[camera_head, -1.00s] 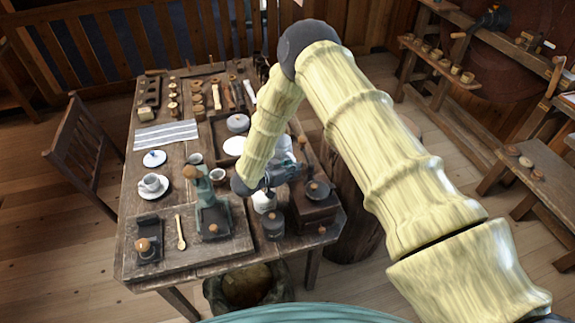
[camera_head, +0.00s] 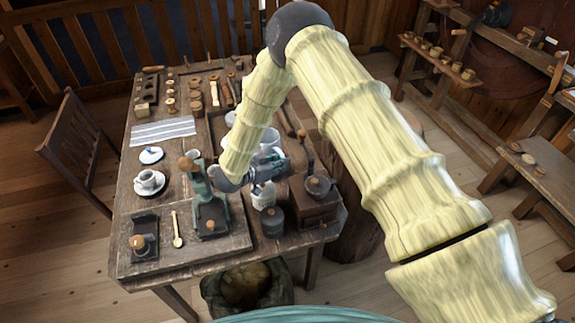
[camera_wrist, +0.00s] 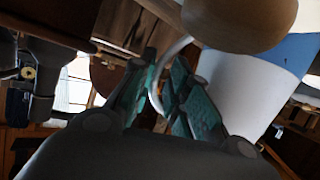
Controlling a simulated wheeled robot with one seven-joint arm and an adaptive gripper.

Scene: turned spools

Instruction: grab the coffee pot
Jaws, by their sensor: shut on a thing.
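The coffee pot is white with a blue band. In the wrist view its body (camera_wrist: 240,90) fills the right side, and its curved white handle runs between my fingers. In the head view the pot (camera_head: 271,139) shows only in part behind my wrist. My gripper (camera_wrist: 165,90) is shut on the handle; in the head view my gripper (camera_head: 270,168) is above the table's right part. A round wooden knob (camera_wrist: 240,18) covers part of the pot in the wrist view. I cannot tell whether the pot's base touches the table.
A green lever press (camera_head: 210,214) stands left of my gripper. A white container (camera_head: 263,195), a dark canister (camera_head: 272,221) and a grinder (camera_head: 315,202) stand near the table's front right. A cup (camera_head: 148,179) on a saucer and a striped cloth (camera_head: 163,131) lie left.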

